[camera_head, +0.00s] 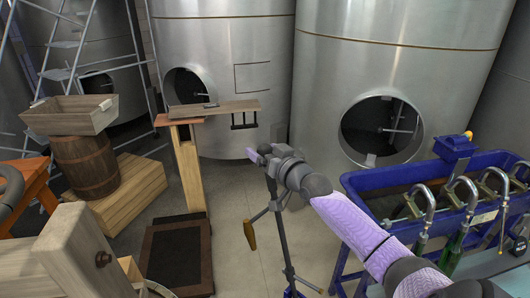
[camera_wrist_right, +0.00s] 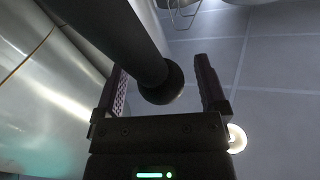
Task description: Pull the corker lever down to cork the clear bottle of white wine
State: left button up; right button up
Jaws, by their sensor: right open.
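My right gripper (camera_head: 261,152) is at the end of the purple-sleeved arm, high over the floor near the middle of the head view. In the right wrist view its jaws are open. A dark bar ending in a black ball knob (camera_wrist_right: 161,84), which looks like the corker lever, reaches between the two fingers; I cannot tell whether they touch it. Below the gripper stands a dark corker-like stand (camera_head: 283,225) on spread legs, partly hidden by my arm. I cannot make out the clear bottle of white wine. My left gripper is not in view.
A blue bottle filler (camera_head: 385,178) with several curved spouts and a green bottle (camera_head: 452,252) stands at the right. A platform scale (camera_head: 190,175) stands left of the stand, with a barrel (camera_head: 84,166) beyond it. Steel tanks (camera_head: 225,60) line the back.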

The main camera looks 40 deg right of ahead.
grip_shut()
dwell(0.3)
